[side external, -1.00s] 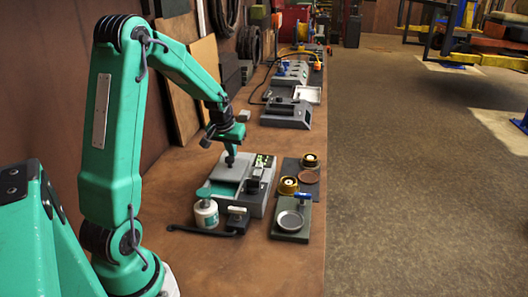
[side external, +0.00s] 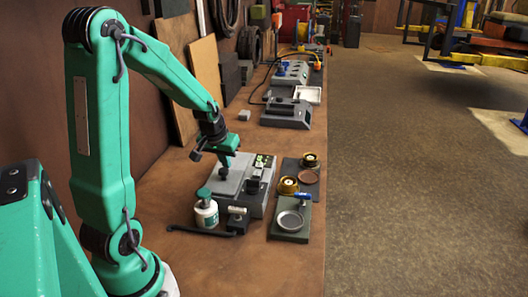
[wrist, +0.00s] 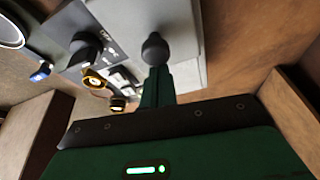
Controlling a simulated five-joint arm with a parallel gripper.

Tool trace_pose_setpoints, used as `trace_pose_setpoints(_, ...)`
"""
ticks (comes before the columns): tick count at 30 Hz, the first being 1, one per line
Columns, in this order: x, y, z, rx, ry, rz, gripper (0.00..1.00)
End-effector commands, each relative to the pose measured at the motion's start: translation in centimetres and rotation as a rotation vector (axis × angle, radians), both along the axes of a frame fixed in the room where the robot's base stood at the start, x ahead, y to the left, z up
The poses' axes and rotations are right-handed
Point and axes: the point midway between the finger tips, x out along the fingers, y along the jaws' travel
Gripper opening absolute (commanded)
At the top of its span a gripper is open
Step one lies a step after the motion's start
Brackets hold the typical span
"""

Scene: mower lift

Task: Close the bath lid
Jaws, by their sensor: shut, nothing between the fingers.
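The bath is a grey box (side external: 257,207) on the bench, with a flat grey lid panel (side external: 231,187) on its left part. The panel lies flat or nearly so; I cannot tell whether a gap remains under it. The pale panel also fills the upper middle of the wrist view (wrist: 182,20). My gripper (side external: 224,172) is shut and points down, its dark rounded tip over the panel and at or very near its surface. In the wrist view the green fingers end in this dark tip (wrist: 155,50) against the panel. Contact is not certain.
On the right are a plate with a round dish (side external: 290,221) and brass-coloured pieces (side external: 288,186). Bare bench lies to the left.

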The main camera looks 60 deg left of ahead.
Motion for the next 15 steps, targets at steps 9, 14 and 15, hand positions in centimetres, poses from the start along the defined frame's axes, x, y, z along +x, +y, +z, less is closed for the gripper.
trace_pose_setpoints(9, 0.8, 0.6, -0.1, -0.007, 0.011, 0.000, 0.00)
trace_pose_setpoints(14, 2.0, 1.4, 0.2, -0.002, 0.006, 0.001, 0.00)
trace_pose_setpoints(15, 2.2, 1.6, 0.2, -0.001, 0.005, 0.001, 0.00)
